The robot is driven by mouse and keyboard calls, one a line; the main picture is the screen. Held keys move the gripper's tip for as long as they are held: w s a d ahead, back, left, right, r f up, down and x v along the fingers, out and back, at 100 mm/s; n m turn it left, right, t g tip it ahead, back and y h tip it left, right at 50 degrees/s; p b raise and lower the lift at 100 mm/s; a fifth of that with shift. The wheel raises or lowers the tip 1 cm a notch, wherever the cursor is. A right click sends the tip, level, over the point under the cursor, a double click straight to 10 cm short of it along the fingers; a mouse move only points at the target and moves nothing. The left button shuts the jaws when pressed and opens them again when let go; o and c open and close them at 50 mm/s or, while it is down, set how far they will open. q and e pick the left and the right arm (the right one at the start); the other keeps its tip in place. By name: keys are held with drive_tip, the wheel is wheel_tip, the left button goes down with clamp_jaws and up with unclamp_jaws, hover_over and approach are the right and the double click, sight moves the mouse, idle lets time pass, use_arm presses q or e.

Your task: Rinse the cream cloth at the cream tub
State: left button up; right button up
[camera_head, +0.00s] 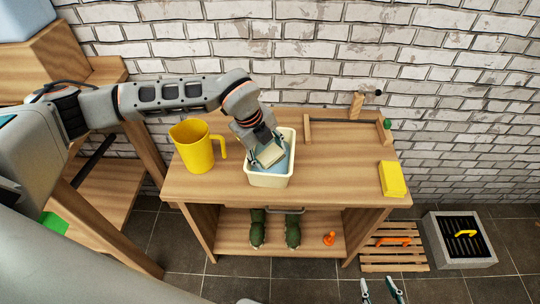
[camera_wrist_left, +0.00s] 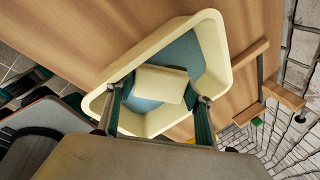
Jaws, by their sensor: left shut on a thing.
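The cream tub (camera_head: 268,181) stands on the wooden bench with blue water in it. In the left wrist view the tub (camera_wrist_left: 218,42) lies below my gripper, with water (camera_wrist_left: 186,50) around the cloth. My left gripper (camera_head: 267,154) reaches down into the tub's opening. It is shut on the cream cloth (camera_wrist_left: 161,83), a folded block between its two fingers (camera_wrist_left: 158,98). The cloth also shows in the head view (camera_head: 270,156). I cannot tell how deep it sits in the water. My right gripper (camera_head: 381,290) is at the bottom edge, its fingertips apart with nothing between them.
A yellow jug (camera_head: 194,148) stands left of the tub on the bench (camera_head: 335,180). A yellow block (camera_head: 392,180) lies at the bench's right end. A wooden rail frame (camera_head: 340,118) is at the back right. Green boots (camera_head: 292,231) stand on the lower shelf.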

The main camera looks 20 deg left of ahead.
use_arm(q)
drive_tip(key=shift+a, duration=0.1)
drive_tip(key=shift+a, duration=0.65)
drive_tip(key=shift+d+p, duration=0.5)
drive_tip(key=shift+d, duration=1.05)
drive_tip(key=shift+a+p, duration=0.6)
drive_tip(key=shift+a, duration=0.95)
drive_tip(key=shift+d+p, duration=0.35)
drive_tip(key=shift+d, duration=1.2)
